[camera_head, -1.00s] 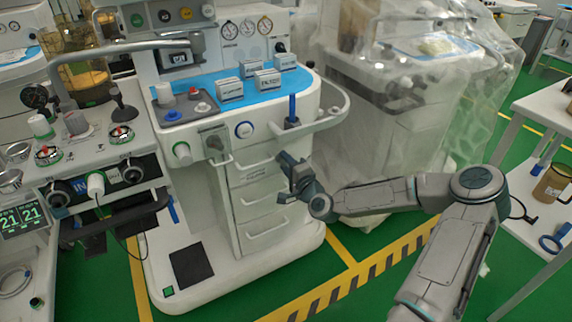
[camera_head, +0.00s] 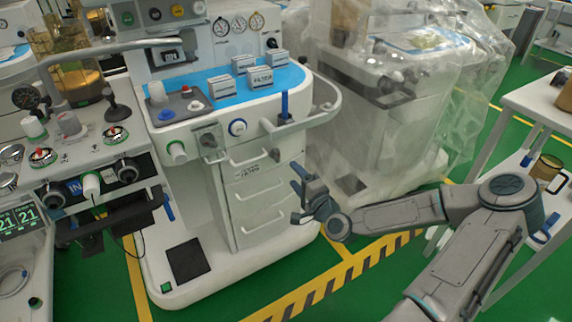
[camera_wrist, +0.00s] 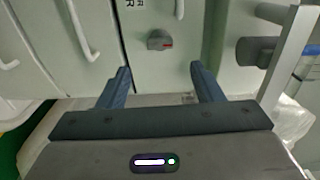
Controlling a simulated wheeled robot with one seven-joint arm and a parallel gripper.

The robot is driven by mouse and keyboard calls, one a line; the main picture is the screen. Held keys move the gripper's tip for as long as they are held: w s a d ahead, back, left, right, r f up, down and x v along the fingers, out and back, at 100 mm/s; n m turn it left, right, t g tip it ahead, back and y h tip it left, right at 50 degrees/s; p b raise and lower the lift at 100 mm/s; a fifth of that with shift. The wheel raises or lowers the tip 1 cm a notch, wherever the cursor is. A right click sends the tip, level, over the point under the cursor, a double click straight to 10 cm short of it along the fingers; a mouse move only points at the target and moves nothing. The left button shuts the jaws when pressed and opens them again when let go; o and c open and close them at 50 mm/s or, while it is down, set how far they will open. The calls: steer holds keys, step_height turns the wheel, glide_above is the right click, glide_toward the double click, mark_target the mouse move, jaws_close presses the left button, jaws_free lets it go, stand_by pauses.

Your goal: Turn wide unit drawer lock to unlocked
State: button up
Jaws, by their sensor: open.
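A small grey lock knob (camera_wrist: 160,40) with a red mark sits on the pale unit front in the wrist view. I cannot tell its lock setting. My gripper (camera_wrist: 158,68) is open and empty, one dark finger on each side of and below the knob in the picture, apart from it. In the head view my gripper (camera_head: 299,194) is just right of the white unit's drawer stack (camera_head: 262,200), fingers spread. I cannot make out this knob for sure in the head view.
Drawer handles (camera_wrist: 82,32) show at left in the wrist view. A larger grey round knob (camera_wrist: 256,50) and a white bar (camera_wrist: 288,55) stand at right. A plastic-covered cart (camera_head: 385,110) stands behind my arm. A white table (camera_head: 545,105) is at right.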

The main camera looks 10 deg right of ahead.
steer(key=shift+v, duration=2.15)
steer(key=shift+a, duration=0.1)
steer(key=s+a+f+n+g+p, duration=0.2)
steer(key=s+a+n+g+p, duration=0.15)
steer(key=n+g+p, duration=0.3)
steer(key=s+d+r+n+g+h+p, duration=0.2)
steer(key=s+r+n+g+h+p, duration=0.15)
steer(key=r, duration=0.35)
steer(key=s+d+r+n+g+h+p, duration=0.25)
steer(key=s+r+p, duration=0.2)
steer(key=r, duration=0.35)
steer(key=s+a+r+p, duration=0.1)
steer(key=s+r+p, duration=0.2)
steer(key=r, duration=0.5)
steer(key=s+a+r+n+g+p, duration=0.1)
steer(key=s+a+r+p, duration=0.1)
steer(key=s+r, duration=0.3)
steer(key=s+a+r+g+p, duration=0.1)
steer(key=s+r+p, duration=0.3)
steer(key=r, duration=0.8)
steer(key=shift+a+p, duration=0.35)
steer(key=shift+a, duration=0.3)
steer(key=shift+n, duration=0.25)
